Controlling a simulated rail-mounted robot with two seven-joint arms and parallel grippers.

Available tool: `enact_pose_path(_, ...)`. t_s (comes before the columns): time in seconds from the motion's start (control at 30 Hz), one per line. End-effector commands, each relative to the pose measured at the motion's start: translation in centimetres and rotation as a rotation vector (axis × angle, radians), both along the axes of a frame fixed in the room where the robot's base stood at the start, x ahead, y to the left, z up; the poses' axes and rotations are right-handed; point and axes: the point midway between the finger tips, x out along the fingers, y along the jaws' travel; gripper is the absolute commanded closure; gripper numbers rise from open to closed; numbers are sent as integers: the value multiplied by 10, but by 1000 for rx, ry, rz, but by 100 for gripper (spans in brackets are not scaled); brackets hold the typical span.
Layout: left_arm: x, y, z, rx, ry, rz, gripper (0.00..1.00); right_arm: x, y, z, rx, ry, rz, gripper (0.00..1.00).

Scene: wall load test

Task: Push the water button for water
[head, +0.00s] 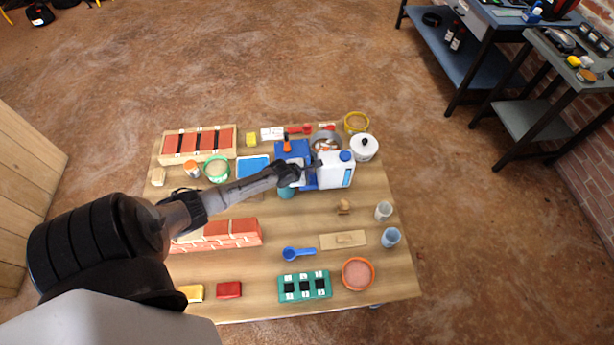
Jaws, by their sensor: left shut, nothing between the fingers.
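A blue device (295,150) stands near the middle of the back half of the wooden table. A white container with a blue cap (337,171) stands against its right side. My left gripper (291,174) is shut and empty, right at the front of the blue device. I cannot tell whether it touches it. A teal cup (286,192) shows partly below the gripper. The water button cannot be made out; the gripper covers part of the device's front. My right gripper is not in view.
A brick wall piece (232,233) lies under my left forearm. A green panel with black switches (305,286), a blue scoop (299,254) and an orange bowl (358,273) lie in front.

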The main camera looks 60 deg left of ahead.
Motion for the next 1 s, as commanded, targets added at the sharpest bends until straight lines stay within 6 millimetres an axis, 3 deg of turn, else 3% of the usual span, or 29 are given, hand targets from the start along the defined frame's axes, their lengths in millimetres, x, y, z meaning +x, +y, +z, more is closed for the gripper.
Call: enact_pose_path(1.0, -3, -1, -13, -1, 8, 1, 100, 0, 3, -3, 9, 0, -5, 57)
